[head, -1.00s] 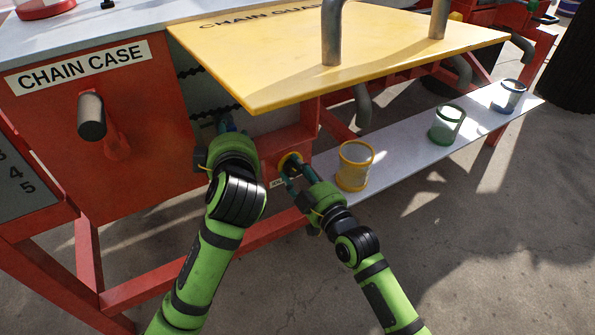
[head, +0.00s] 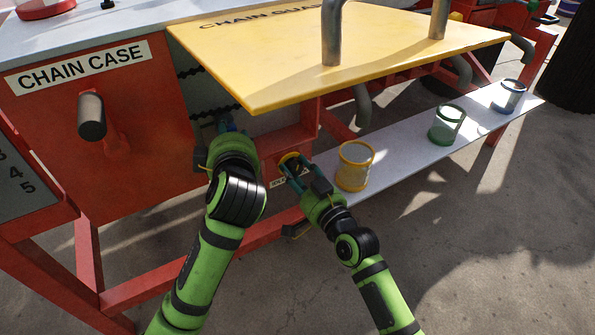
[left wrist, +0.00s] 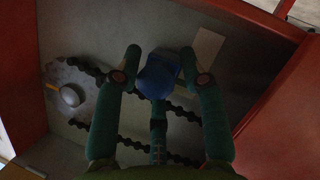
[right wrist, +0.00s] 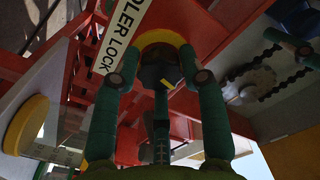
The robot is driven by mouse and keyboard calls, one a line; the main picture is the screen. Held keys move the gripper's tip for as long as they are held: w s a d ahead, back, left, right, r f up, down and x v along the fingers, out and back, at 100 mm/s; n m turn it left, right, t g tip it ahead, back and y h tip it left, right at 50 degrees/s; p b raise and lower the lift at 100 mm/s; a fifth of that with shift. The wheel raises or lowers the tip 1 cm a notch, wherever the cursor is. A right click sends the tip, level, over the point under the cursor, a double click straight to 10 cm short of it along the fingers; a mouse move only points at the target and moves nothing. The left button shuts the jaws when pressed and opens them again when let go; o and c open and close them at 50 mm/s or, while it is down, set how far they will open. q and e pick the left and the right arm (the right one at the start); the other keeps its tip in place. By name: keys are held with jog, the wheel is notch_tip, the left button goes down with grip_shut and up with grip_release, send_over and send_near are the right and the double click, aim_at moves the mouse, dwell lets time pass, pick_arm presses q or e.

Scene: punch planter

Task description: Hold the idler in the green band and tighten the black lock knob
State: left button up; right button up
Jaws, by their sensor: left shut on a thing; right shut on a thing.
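The blue idler handle (left wrist: 158,75) sits between the fingers of my left gripper (left wrist: 160,80), which is shut on it inside the chain case. A pale plate (left wrist: 208,47) lies beside it; I cannot make out a green band. In the head view my left gripper (head: 228,126) mostly hides the handle. The black lock knob (right wrist: 152,74) is between the fingers of my right gripper (right wrist: 160,82), shut on it. A yellow ring (right wrist: 172,40) shows behind the knob. In the head view my right gripper (head: 292,168) reaches the red bracket below the yellow guard.
Dark chain runs (left wrist: 180,110) pass close to the left fingers. A white shelf (head: 410,160) holds a yellow-rimmed cup (head: 354,168), a green cup (head: 445,125) and a blue cup (head: 508,96). A red rail (head: 240,246) runs below.

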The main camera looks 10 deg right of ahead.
jog(key=shift+f+m, duration=0.2)
jog(key=shift+m, duration=0.4)
jog(key=shift+s+a, duration=0.1)
jog(key=shift+a, duration=0.05)
jog(key=o, duration=1.1)
jog(key=shift+o, duration=0.2)
jog(key=shift+r, duration=0.1)
jog(key=shift+s+d, duration=0.25)
jog(key=v, duration=1.1)
jog(key=shift+s, duration=0.2)
